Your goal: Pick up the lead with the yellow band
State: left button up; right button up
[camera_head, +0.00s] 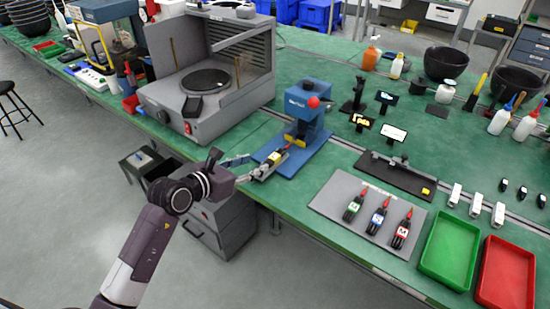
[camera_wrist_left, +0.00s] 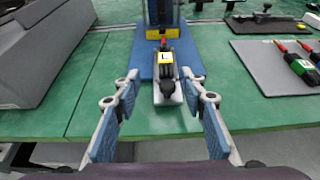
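The lead with the yellow band (camera_head: 278,157) is black with a red tip and sits at the front of the blue test fixture (camera_head: 306,118). In the left wrist view the yellow-banded lead (camera_wrist_left: 166,67) points away from me, its black end nearest, on a grey piece over the blue base (camera_wrist_left: 143,65). My left gripper (camera_head: 258,163) is open at the table's front edge. In the left wrist view its two fingers (camera_wrist_left: 160,84) stand either side of the lead's near end, with gaps on both sides. My right gripper is not in view.
A grey mat (camera_head: 340,210) holds leads with green (camera_head: 353,207), blue (camera_head: 377,216) and red (camera_head: 402,230) bands. A green tray (camera_head: 449,250) and a red tray (camera_head: 506,275) are at right. A large grey machine (camera_head: 205,85) stands left of the fixture.

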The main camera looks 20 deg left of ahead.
aim_at(272, 158)
pick_arm(q)
jog(key=x, duration=0.4)
jog(key=d+p+x, duration=0.1)
jog(key=x, duration=0.1)
jog(key=shift+s+r, duration=0.1)
jog(key=shift+r, duration=0.2)
jog(key=shift+w+d+f, duration=0.2)
jog(key=shift+w+f, duration=0.05)
jog(key=shift+w, duration=0.3)
grip_shut()
